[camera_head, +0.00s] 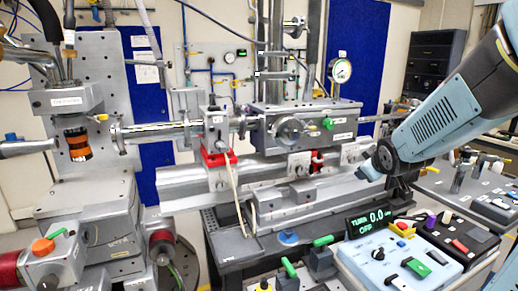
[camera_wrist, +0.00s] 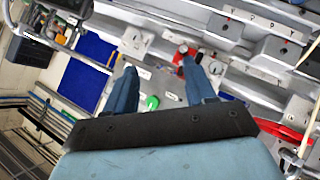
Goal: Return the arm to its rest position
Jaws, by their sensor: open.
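My arm (camera_head: 440,120) is pale blue and dark grey. It reaches in from the upper right of the head view, slanting down to the left. My gripper (camera_head: 368,172) is in front of the right part of the metal rail, above the bench. In the wrist view my gripper (camera_wrist: 160,76) has its two blue fingers spread apart with nothing held between them. Behind the gap there are a green knob (camera_wrist: 152,102) and grey beamline parts. Whether the fingers touch anything cannot be told, but they look clear.
The beamline rail (camera_head: 300,200) and a valve box (camera_head: 300,125) stand close to my gripper. A control box (camera_head: 400,262) with a TURBO display (camera_head: 370,220) is below it. More switch boxes (camera_head: 480,190) lie at the right. A dark cabinet (camera_head: 435,65) stands behind.

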